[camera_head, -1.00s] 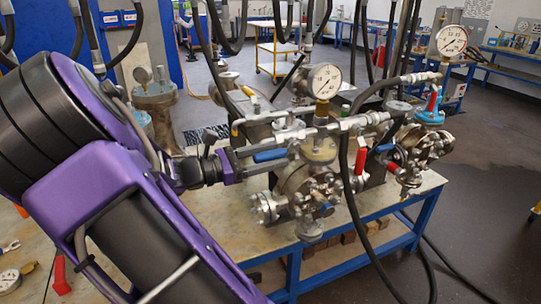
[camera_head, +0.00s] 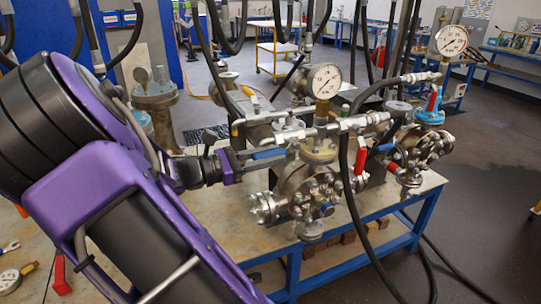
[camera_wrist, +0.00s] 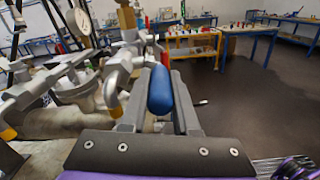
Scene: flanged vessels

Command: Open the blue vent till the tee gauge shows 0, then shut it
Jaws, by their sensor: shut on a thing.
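The blue vent handle (camera_head: 268,154) is a lever on the nearer flanged vessel (camera_head: 308,190). My gripper (camera_head: 264,160) reaches it from the left and is shut on it. In the wrist view the blue handle (camera_wrist: 160,92) lies lengthwise between the two fingers of my gripper (camera_wrist: 160,80). A round white gauge (camera_head: 325,81) stands on a brass stem above the tee line of this vessel. The needle is too small to read surely. The same gauge shows partly at the upper left of the wrist view (camera_wrist: 82,20).
A second vessel (camera_head: 425,145) stands to the right with its own gauge (camera_head: 452,41). Red levers (camera_head: 360,158) and another blue lever (camera_head: 385,148) are close by. Black hoses (camera_head: 347,190) hang in front. The blue-framed bench (camera_head: 355,225) ends at the right, with open floor beyond.

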